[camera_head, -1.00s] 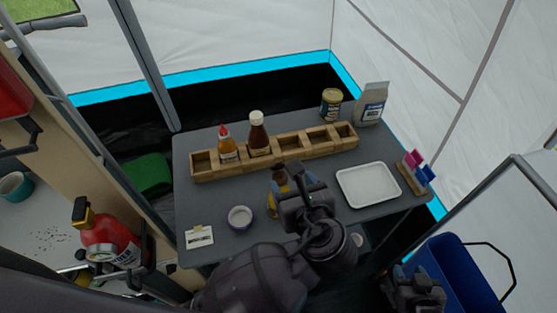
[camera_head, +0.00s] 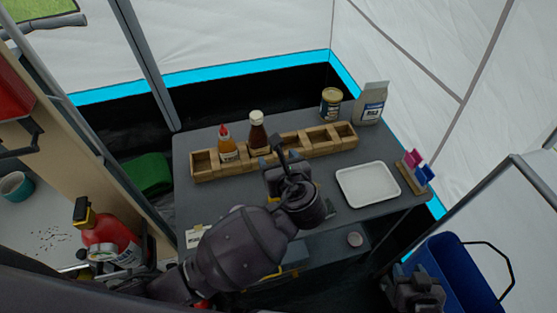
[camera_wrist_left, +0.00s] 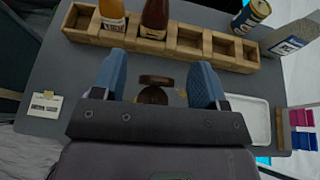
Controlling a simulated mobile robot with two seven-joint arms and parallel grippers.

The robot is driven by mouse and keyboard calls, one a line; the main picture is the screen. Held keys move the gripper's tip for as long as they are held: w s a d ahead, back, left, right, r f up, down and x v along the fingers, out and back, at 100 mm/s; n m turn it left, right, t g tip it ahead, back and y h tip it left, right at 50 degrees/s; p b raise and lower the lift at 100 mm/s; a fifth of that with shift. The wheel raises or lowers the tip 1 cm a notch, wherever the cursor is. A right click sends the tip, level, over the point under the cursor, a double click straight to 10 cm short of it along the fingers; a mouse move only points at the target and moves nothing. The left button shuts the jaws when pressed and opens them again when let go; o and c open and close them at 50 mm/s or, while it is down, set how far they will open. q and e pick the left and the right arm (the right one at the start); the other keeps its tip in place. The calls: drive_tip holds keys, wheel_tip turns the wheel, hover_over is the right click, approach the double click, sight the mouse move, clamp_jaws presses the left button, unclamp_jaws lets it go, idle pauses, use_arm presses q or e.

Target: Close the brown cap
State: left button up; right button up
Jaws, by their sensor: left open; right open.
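The brown cap (camera_wrist_left: 152,96) shows in the left wrist view, between the two blue fingers and apart from both. It appears as two brown parts, a flat upper piece (camera_wrist_left: 156,79) and a rounder piece below it, so the lid looks raised. Small yellow bits show beside it; the body under it is mostly hidden by my gripper. My left gripper (camera_wrist_left: 158,72) is open, its fingers on either side of the cap. In the head view my left gripper (camera_head: 283,170) hides the cap. My right gripper (camera_head: 416,291) is open at the bottom right, away from the table.
A wooden rack (camera_head: 205,164) holds an orange bottle (camera_head: 228,150) and a dark brown bottle (camera_head: 258,133) behind the cap. A white tray (camera_head: 368,185) lies to the right. A can (camera_head: 331,102) and a bag (camera_head: 371,103) stand at the back right.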

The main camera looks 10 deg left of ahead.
use_arm(q)
drive_tip(key=c, duration=0.9)
drive_tip(key=shift+c, duration=0.2)
drive_tip(key=t, duration=0.1)
drive_tip(key=t+y, duration=0.1)
drive_tip(key=s+t, duration=0.1)
drive_tip(key=shift+d+f, duration=0.3)
drive_tip(key=shift+s+d+f+t+y+b, duration=0.1)
drive_tip(key=shift+s+f+t+y+b, duration=0.25)
drive_tip(key=shift+t+y+b, duration=0.5)
drive_tip(key=shift+s+d+t+b, duration=0.1)
drive_tip(key=shift+s+t+b, duration=0.1)
drive_tip(key=shift+t+b, duration=0.4)
use_arm(e)
drive_tip(key=shift+w+f, duration=0.4)
drive_tip(key=shift+f, duration=0.2)
use_arm(q)
drive_tip(key=shift+t+y, duration=0.25)
use_arm(e)
drive_tip(key=shift+w, duration=0.1)
